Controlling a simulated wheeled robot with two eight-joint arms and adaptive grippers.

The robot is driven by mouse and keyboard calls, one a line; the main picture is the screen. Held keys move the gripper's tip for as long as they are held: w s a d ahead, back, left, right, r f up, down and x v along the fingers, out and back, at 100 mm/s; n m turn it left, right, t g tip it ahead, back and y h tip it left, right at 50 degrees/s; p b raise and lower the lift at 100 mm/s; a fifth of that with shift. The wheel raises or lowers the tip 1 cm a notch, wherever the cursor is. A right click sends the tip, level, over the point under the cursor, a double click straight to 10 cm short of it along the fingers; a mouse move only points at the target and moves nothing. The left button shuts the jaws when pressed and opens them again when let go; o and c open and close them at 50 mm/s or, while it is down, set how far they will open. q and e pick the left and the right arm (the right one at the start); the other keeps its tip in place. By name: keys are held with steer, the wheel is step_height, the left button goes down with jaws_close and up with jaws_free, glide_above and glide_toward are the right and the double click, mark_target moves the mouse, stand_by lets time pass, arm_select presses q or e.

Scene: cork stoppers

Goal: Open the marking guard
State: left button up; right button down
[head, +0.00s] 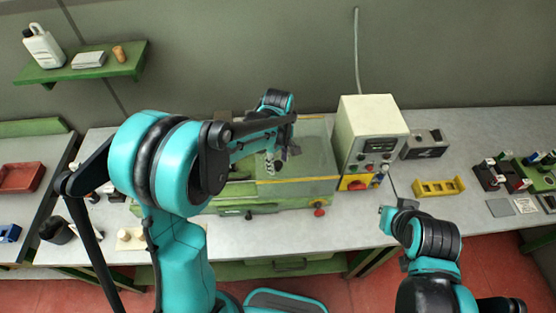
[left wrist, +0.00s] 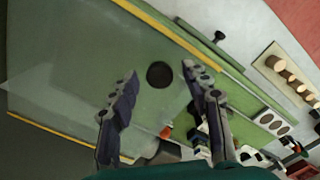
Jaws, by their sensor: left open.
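The marking guard (head: 312,165) is a clear panel with yellow edge strips over the green marking machine (head: 280,203) on the bench. It appears to lie down over the machine's bed. It also fills much of the left wrist view (left wrist: 85,75).
A cream control box (head: 370,135) stands right of the machine. A yellow holder (head: 438,187) and a grey device (head: 424,144) are further right. Cork stoppers (left wrist: 288,75) on a pale board lie beside the machine. A red tray (head: 22,178) is far left.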

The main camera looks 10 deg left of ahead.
arm_select(q)
step_height(320, 180, up, 12)
stand_by(0.5)
stand_by(0.3)
steer(key=s+a+f+m+t+b, duration=0.2)
steer(key=s+f+m+t+b, duration=0.1)
steer(key=s+f+m+b, duration=0.3)
steer(key=s+a+f+m+t+b, duration=0.3)
steer(key=s+f+m+b, duration=0.3)
steer(key=s+f+b, duration=0.4)
step_height(320, 180, down, 3)
steer(key=shift+f+m+t+b, duration=0.1)
steer(key=shift+m+t+b, duration=0.35)
steer(key=shift+b, duration=0.75)
steer(key=shift+s, duration=0.1)
